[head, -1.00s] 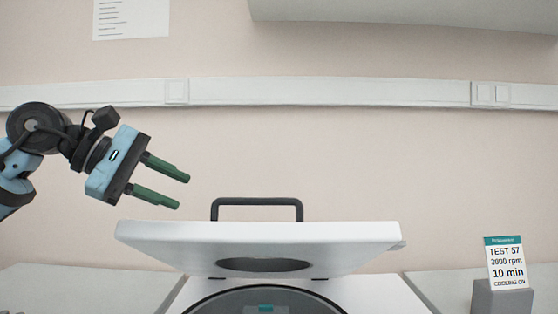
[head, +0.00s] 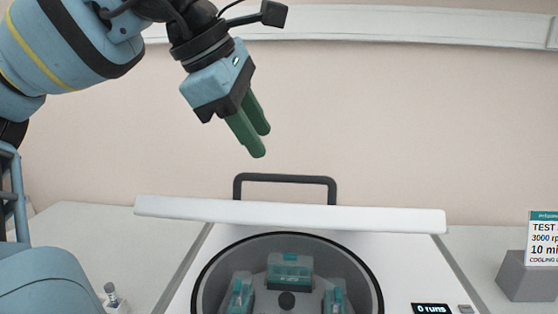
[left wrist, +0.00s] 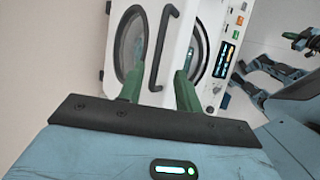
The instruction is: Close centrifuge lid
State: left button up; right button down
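The white centrifuge lid (head: 290,213) stands open above the centrifuge body (head: 405,268) and shows nearly edge-on in the head view. Its dark bar handle (head: 285,179) rises behind the lid edge. The open bowl shows the rotor (head: 287,300) with teal buckets. My left gripper (head: 262,145) points down, above and a little left of the handle, apart from it. In the left wrist view its green fingers (left wrist: 158,84) are spread and empty, with the handle (left wrist: 163,45) showing beyond, between them. A dark part at that view's right edge may be my right gripper (left wrist: 302,40); its state is unclear.
A sign in a grey block (head: 525,275) stands at the right on the counter. A small white item with a round top (head: 113,298) is at the lower left. A display (head: 431,309) sits on the centrifuge front. Air around the handle is clear.

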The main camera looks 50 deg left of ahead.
aim_at(284, 176)
pick_arm(q)
jog(key=x, duration=0.7)
jog(key=shift+w+a+f, duration=0.1)
jog(key=shift+w+f, duration=0.05)
jog(key=shift+f, duration=0.1)
grip_shut()
